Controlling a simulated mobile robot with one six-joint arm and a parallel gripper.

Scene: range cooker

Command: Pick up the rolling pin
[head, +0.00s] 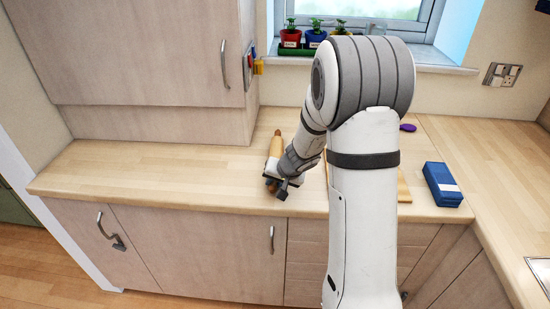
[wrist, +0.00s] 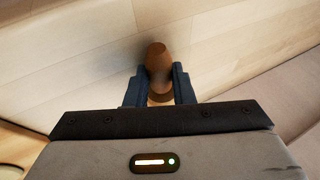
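The wooden rolling pin (head: 275,146) lies on the worktop left of my arm, pointing away toward the back. My gripper (head: 279,188) is down at its near end, close to the worktop's front edge. In the wrist view the brown handle of the rolling pin (wrist: 158,62) sits between the two dark fingers of my gripper (wrist: 159,84). The fingers lie close against both sides of the handle, with no clear gap, and look shut on it. My gripper and wrist hide the near part of the pin in the head view.
A blue box (head: 442,184) lies on the worktop at right. A purple item (head: 408,128) and a wooden board (head: 403,188) are partly hidden by my arm. Potted plants (head: 315,38) stand on the windowsill. The worktop (head: 130,170) at left is clear beneath the wall cabinet (head: 150,55).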

